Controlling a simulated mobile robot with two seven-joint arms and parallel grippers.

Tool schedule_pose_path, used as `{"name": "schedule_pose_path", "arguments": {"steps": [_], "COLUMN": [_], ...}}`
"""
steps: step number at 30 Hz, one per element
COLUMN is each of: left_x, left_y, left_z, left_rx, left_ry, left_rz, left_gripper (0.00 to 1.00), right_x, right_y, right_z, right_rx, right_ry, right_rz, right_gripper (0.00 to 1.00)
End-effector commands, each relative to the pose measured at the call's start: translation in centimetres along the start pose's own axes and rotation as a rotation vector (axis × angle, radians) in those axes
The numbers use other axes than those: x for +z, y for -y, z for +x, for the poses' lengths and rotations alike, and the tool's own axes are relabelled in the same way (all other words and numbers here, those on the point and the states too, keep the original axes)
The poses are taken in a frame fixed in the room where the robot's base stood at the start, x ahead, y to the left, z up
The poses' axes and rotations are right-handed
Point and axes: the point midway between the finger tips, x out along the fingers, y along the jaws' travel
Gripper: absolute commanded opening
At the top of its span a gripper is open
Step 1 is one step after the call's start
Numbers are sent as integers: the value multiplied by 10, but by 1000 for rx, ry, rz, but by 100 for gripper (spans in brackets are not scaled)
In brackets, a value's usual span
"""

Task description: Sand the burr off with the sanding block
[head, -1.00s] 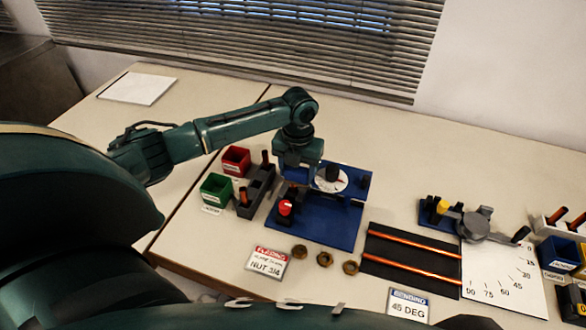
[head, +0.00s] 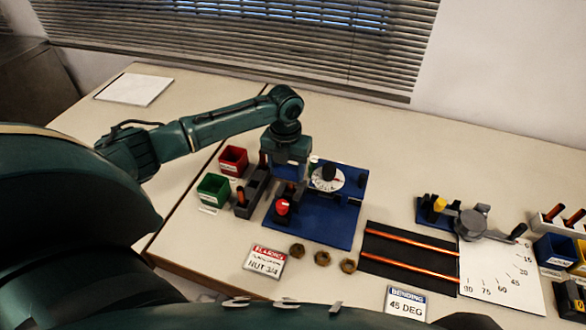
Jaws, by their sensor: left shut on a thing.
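My left gripper (head: 287,184) points down over the left part of the blue fixture board (head: 325,222), beside the grey rack. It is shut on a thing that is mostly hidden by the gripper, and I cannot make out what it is. A red knob (head: 282,207) on a dark block sits just in front of the gripper on the board. A white dial (head: 328,179) with a black knob stands right of the gripper. I cannot pick out a sanding block or a burr for certain. My right gripper is not in view.
A grey rack (head: 252,190) with an orange handle, a red bin (head: 233,160) and a green bin (head: 213,190) stand left. Several brass nuts (head: 322,258) lie in front. Copper rods (head: 410,268) on a black mat and a bending tool (head: 471,222) are right.

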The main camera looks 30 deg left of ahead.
Motion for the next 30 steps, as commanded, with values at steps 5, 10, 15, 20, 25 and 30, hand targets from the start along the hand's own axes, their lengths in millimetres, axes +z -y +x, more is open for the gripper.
{"name": "schedule_pose_path", "arguments": {"steps": [5,10,15,20,25,30], "left_x": [-3,-3,-3,-3,-3,-3], "left_y": [-8,-9,-5,3,10,12], "left_z": [6,6,6,6,6,6], "left_rx": [15,17,18,15,11,9], "left_ry": [-11,-11,-11,-11,-11,-11], "left_rz": [-4,-5,-5,-4,-2,-1], "left_gripper": [32,32,32,32,32,32], "right_x": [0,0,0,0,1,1], "right_y": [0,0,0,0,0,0], "right_z": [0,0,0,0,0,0], "right_rx": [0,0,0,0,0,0], "right_ry": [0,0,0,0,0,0], "right_rz": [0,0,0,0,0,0], "right_gripper": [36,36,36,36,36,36]}}
